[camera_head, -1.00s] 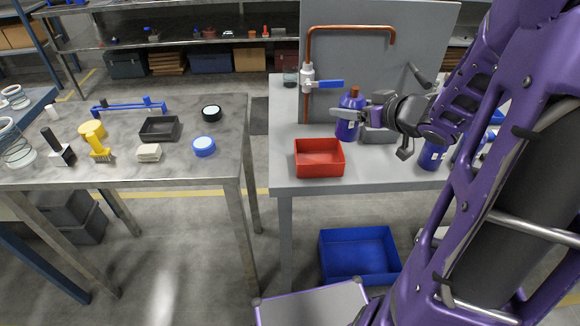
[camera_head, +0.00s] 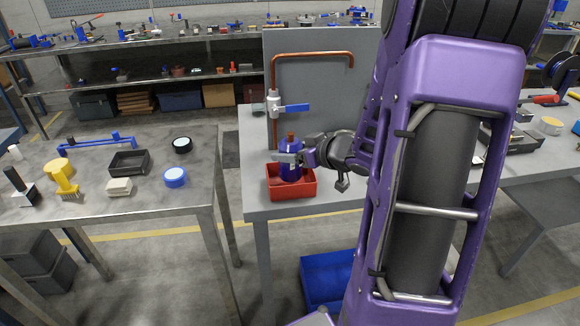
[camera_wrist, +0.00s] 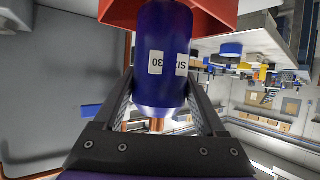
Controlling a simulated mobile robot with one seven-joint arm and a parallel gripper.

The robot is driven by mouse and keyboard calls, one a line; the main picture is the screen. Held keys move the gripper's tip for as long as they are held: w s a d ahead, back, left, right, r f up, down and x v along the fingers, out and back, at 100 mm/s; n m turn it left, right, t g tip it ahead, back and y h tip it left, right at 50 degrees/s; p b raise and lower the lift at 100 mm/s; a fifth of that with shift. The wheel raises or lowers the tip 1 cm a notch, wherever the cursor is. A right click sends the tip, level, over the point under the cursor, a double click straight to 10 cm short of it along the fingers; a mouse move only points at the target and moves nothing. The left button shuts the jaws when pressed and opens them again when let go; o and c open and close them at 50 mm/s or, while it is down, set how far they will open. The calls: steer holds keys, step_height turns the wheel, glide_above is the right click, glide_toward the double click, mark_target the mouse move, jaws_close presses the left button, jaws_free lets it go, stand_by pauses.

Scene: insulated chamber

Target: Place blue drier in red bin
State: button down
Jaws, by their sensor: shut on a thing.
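The blue drier (camera_head: 290,165) is a dark blue cylinder with a copper-coloured top and stands upright. My gripper (camera_head: 288,157) is shut on it from the right. In the wrist view the drier (camera_wrist: 165,55) shows a white label between the two fingers of my gripper (camera_wrist: 165,90). The red bin (camera_head: 291,190) stands on the grey table near its front edge. The drier's lower end is at the bin's opening, behind the front wall in the head view. The red bin (camera_wrist: 222,15) also shows at the top of the wrist view. I cannot tell whether the drier touches the bin floor.
An upright grey panel with a copper pipe (camera_head: 310,56) and a blue-handled valve (camera_head: 290,107) stands behind the bin. A blue bin (camera_head: 325,280) is below the table. The steel table (camera_head: 150,205) at left holds a black tray (camera_head: 129,162) and several small items.

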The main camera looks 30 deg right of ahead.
steer(key=shift+f+b, duration=0.45)
steer(key=shift+f, duration=1.05)
steer(key=shift+f, duration=0.1)
steer(key=shift+f, duration=0.15)
jaws_free()
steer(key=shift+s+r, duration=0.1)
steer(key=shift+r, duration=0.2)
steer(key=p+v, duration=0.3)
steer(key=v, duration=0.8)
steer(key=shift+s, duration=0.4)
